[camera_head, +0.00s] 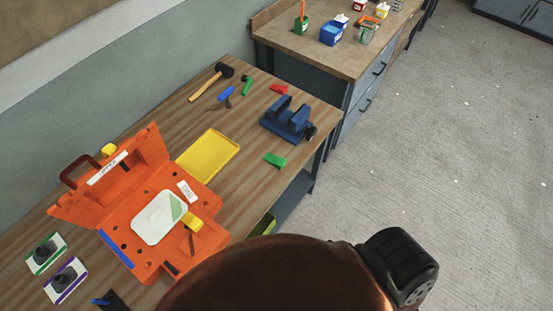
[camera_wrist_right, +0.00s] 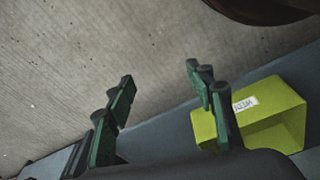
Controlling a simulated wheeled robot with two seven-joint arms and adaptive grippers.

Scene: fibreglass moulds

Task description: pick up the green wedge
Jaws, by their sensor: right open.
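The green wedge (camera_head: 275,160) lies on the wooden workbench near its right edge, in front of the blue vise. My right gripper (camera_wrist_right: 160,80) is open and empty in the right wrist view, its dark green fingers spread over bare floor and a grey shelf. No wedge shows between or near the fingers there. My right gripper's fingers do not show in the head view. My left gripper is in neither view.
The blue vise (camera_head: 288,120), yellow tray (camera_head: 208,155) and open orange case (camera_head: 120,205) surround the wedge on the workbench (camera_head: 165,115). A yellow-green bin (camera_wrist_right: 268,110) sits on the shelf beside my right gripper. A cabinet (camera_head: 320,60) stands behind.

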